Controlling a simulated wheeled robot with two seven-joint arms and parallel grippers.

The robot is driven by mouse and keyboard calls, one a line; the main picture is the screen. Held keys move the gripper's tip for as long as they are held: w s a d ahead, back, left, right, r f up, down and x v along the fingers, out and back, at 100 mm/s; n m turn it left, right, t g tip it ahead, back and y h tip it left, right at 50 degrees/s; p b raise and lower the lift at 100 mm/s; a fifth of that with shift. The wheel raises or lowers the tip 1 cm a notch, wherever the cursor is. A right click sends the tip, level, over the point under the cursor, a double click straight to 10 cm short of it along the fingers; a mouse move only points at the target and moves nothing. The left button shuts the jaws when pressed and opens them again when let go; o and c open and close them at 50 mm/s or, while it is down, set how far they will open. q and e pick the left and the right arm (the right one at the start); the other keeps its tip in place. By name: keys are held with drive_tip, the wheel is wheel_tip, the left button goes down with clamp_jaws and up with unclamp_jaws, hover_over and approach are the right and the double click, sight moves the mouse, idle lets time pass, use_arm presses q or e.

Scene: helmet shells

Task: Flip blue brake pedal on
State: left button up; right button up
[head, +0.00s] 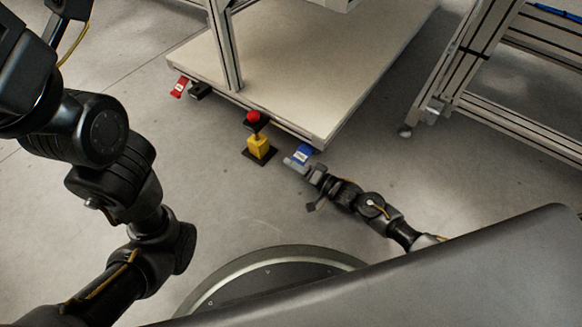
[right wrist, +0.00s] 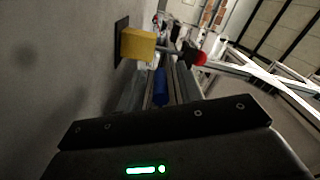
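The blue brake pedal (head: 302,153) sits low at the front corner of the wheeled cart. My right gripper (head: 296,162) is right at the pedal, low near the floor. In the right wrist view the blue pedal (right wrist: 160,87) shows between the two grey fingers of my right gripper (right wrist: 159,92). The fingers stand apart with space beside the pedal, so the gripper looks open. Whether a finger touches the pedal I cannot tell. My left arm shows at the left of the head view, but its gripper does not.
A yellow post with a red button (head: 259,146) stands on a black base just left of my right gripper. The cart's beige deck (head: 300,60) lies above. A red pedal (head: 180,87) is at its left corner. Another metal frame (head: 470,60) stands right. Grey floor is open around.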

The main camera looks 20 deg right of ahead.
drive_tip(key=shift+w+a, duration=0.4)
drive_tip(key=shift+w, duration=0.1)
clamp_jaws()
drive_tip(key=shift+d, duration=0.1)
